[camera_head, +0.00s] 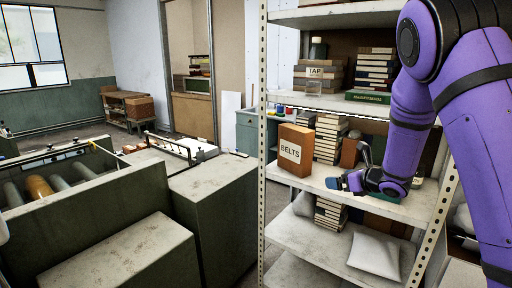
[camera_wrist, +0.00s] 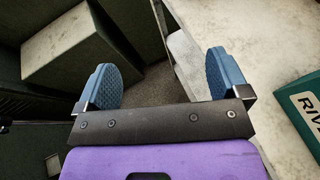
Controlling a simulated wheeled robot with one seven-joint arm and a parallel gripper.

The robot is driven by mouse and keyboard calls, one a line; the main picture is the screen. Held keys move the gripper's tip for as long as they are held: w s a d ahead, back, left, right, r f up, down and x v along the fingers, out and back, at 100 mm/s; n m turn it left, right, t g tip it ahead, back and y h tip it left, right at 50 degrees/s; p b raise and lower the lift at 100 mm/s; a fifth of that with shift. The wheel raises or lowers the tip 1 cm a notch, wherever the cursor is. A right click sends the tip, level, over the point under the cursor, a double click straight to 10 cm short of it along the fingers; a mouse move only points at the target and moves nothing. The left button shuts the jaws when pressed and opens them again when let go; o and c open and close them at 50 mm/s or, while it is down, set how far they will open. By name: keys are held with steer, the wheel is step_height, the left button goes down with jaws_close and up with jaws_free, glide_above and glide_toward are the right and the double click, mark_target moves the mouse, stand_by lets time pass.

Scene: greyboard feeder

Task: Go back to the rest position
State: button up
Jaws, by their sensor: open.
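My gripper (camera_head: 345,182) is at the middle shelf of the metal rack, near its front edge, at the end of my purple arm. In the wrist view, my gripper (camera_wrist: 162,75) has its two blue pads wide apart with nothing between them. Beyond the pads are the floor and a grey block. A brown box marked BELTS (camera_head: 296,150) stands on the same shelf, left of my gripper and apart from it. A green box with letters starting RIV (camera_wrist: 303,105) lies on the shelf to the right in the wrist view, apart from the pads.
The rack (camera_head: 262,150) has posts and shelves close around my arm. Stacked books (camera_head: 329,138) stand behind the BELTS box. A TAP box (camera_head: 316,73) is on the shelf above; a white pillow-like bag (camera_head: 374,254) lies below. Grey-green cabinets (camera_head: 216,205) and a roller feeder (camera_head: 60,185) stand left.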

steer(key=s+d+r+m+h, duration=0.4)
steer(key=s+r+m, duration=0.35)
steer(key=m, duration=0.45)
steer(key=s+d+r+m+h, duration=0.4)
steer(key=s+r+m, duration=0.2)
steer(key=r+m, duration=0.4)
steer(key=s+a+m+g, duration=0.2)
steer(key=s+m+g, duration=0.1)
steer(key=s+m, duration=0.7)
steer(key=s+a+m+g, duration=0.3)
steer(key=s+m, duration=0.7)
steer(key=s, duration=0.8)
steer(key=shift+s+r+y, duration=0.3)
steer(key=shift+s+r, duration=0.05)
steer(key=shift+r, duration=0.1)
